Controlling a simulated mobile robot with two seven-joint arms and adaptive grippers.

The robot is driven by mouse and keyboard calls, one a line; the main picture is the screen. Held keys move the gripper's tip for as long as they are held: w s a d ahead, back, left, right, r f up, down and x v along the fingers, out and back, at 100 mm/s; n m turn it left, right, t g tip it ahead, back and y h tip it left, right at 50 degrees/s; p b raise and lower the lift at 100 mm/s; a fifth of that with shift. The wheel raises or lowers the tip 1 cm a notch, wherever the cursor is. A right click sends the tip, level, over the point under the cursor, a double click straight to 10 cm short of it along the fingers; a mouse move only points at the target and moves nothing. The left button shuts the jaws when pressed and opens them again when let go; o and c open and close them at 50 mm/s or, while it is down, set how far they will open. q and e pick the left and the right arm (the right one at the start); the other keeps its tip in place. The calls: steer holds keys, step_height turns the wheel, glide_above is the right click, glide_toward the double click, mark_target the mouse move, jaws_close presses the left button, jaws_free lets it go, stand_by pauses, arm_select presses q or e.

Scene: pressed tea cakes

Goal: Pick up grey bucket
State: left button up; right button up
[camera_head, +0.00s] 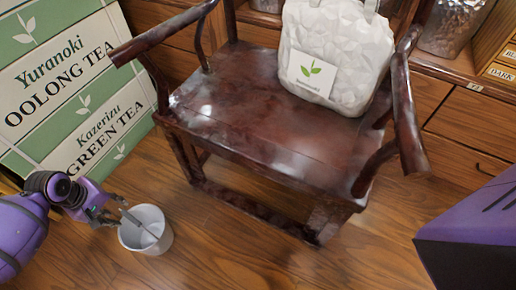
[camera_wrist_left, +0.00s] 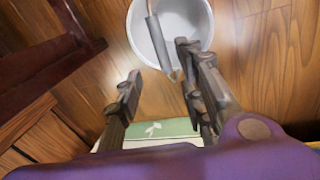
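The grey bucket (camera_head: 130,238) stands upright on the wood floor in front of the chair, at the lower left of the head view. A grey bar, which looks like its handle, lies across its opening. My left gripper (camera_head: 113,213) is at the bucket's left rim, with its fingers apart and nothing seen held. In the left wrist view the bucket (camera_wrist_left: 192,18) is at the top. The bar reaches toward the gap of the open left gripper (camera_wrist_left: 158,62). One finger overlaps the bucket's rim in the picture; I cannot tell if they touch. My right gripper is not in view.
A dark wooden chair (camera_head: 265,110) holds a white textured bag (camera_head: 335,50), close right of the bucket. Green-and-white tea boxes (camera_head: 70,80) stand behind the left arm. Wooden drawers (camera_head: 470,120) line the back. Floor (camera_head: 230,260) in front of the chair is clear.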

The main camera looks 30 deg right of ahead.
mark_target(125, 214)
arm_select(q)
step_height(125, 214, down, 2)
steer(key=shift+s+d+f+n+b, duration=0.15)
steer(key=shift+f+n+b, duration=0.2)
steer(key=shift+b, duration=0.45)
steer(key=f+b, duration=0.2)
steer(key=w+f+b, duration=0.1)
steer(key=f, duration=0.1)
steer(key=shift+f+b, duration=0.3)
steer(key=shift+b, duration=0.05)
steer(key=shift+w+d+f, duration=0.1)
steer(key=shift+f, duration=0.05)
steer(key=c, duration=0.7)
jaws_close()
